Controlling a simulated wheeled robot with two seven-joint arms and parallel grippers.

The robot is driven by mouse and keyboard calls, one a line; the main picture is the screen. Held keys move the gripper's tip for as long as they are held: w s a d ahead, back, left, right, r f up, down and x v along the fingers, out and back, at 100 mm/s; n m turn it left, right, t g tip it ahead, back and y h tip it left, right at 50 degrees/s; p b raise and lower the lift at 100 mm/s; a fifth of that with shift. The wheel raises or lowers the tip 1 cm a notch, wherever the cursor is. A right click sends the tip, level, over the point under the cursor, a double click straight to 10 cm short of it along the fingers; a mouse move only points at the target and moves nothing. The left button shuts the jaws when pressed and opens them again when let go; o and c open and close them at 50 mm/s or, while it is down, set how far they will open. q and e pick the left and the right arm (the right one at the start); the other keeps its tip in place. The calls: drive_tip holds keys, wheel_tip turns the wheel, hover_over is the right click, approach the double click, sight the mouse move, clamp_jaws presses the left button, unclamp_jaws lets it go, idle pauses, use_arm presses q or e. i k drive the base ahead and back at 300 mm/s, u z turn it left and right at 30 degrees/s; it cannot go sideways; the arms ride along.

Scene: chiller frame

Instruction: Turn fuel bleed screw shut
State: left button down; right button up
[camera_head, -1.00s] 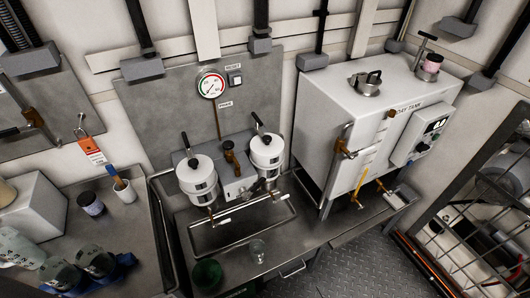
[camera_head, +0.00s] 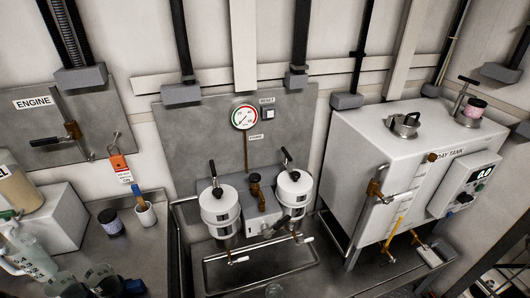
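Two white cylindrical filter housings, a left one (camera_head: 220,212) and a right one (camera_head: 293,198), stand upright in front of a grey back panel (camera_head: 185,140). Each has a black-handled lever on top and a small brass valve with a light handle below. Between them is a grey block (camera_head: 262,222) with a brass knob-like fitting (camera_head: 256,186) on top. I cannot tell which small fitting is the fuel bleed screw. A round gauge (camera_head: 244,117) with a red and green dial is on the panel above. Neither of my grippers is in view.
A metal drip tray (camera_head: 262,268) lies below the filters. The white day tank (camera_head: 385,150) stands at right with brass valves and a digital display box (camera_head: 468,185). At left are an engine lever panel (camera_head: 65,120), an orange tag (camera_head: 120,167), a dark jar (camera_head: 110,222) and jugs.

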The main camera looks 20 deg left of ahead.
sight(263, 200)
drive_tip(key=k, duration=1.35)
drive_tip(key=z, duration=0.6)
drive_tip(key=i, duration=1.35)
drive_tip(key=u, duration=0.75)
drive_tip(key=i, duration=0.3)
drive_tip(key=u, duration=0.2)
